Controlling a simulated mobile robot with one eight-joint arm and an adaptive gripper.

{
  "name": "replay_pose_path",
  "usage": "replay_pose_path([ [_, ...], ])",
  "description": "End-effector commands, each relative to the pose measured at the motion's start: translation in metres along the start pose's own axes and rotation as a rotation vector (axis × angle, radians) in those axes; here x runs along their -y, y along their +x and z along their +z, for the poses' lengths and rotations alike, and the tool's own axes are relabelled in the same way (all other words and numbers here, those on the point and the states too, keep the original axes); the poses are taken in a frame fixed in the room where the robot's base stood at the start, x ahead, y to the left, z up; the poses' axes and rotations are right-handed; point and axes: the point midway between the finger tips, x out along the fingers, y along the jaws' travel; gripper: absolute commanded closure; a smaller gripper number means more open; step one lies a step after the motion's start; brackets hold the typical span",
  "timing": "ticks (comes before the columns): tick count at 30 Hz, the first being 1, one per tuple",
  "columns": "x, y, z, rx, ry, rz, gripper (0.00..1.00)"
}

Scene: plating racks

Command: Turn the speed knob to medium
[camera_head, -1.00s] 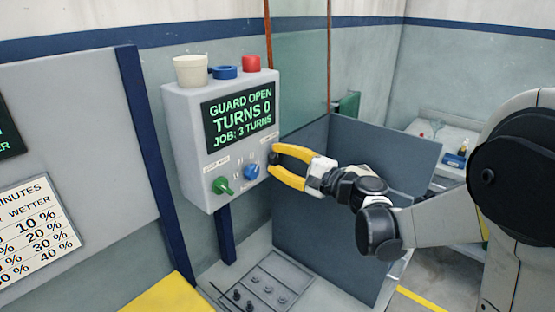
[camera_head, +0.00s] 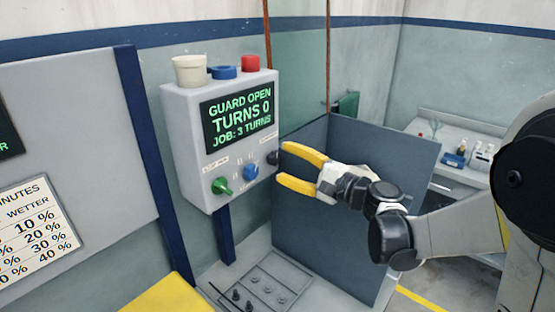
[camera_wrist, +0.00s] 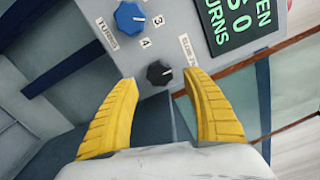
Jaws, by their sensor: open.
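A grey control box (camera_head: 185,125) hangs with a green knob (camera_head: 221,186), a blue knob (camera_head: 250,171) and a black knob (camera_head: 273,157) along its lower front. The display (camera_head: 238,114) reads guard open, turns 0, job 3 turns. My yellow-fingered gripper (camera_head: 282,163) is open just to the right of the black knob. In the wrist view the black knob (camera_wrist: 159,73) shows between the open fingertips, with no clear contact. The blue knob (camera_wrist: 129,18) is beyond the left finger, by numbers and a turns label. The label by the black knob is too small to read surely.
A cream cup (camera_head: 190,71), a blue ring (camera_head: 224,72) and a red piece (camera_head: 250,63) sit on top of the box. A grey tray (camera_head: 268,275) lies below the box.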

Motion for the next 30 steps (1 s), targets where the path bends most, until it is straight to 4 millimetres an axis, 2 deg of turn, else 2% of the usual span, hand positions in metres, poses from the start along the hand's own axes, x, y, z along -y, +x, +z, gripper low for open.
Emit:
replay_pose_path([
  [1, 0.001, -0.013, -0.001, -0.004, 0.000, -0.001, 0.42],
  [6, 0.001, -0.051, -0.002, -0.005, 0.000, -0.001, 0.42],
  [12, 0.001, -0.080, -0.001, -0.002, 0.000, -0.001, 0.42],
  [16, 0.000, -0.086, 0.000, -0.001, 0.000, -0.001, 0.42],
  [26, -0.001, -0.086, 0.002, -0.001, -0.007, 0.011, 0.42],
  [30, -0.020, -0.085, 0.020, -0.013, -0.086, 0.124, 0.42],
])
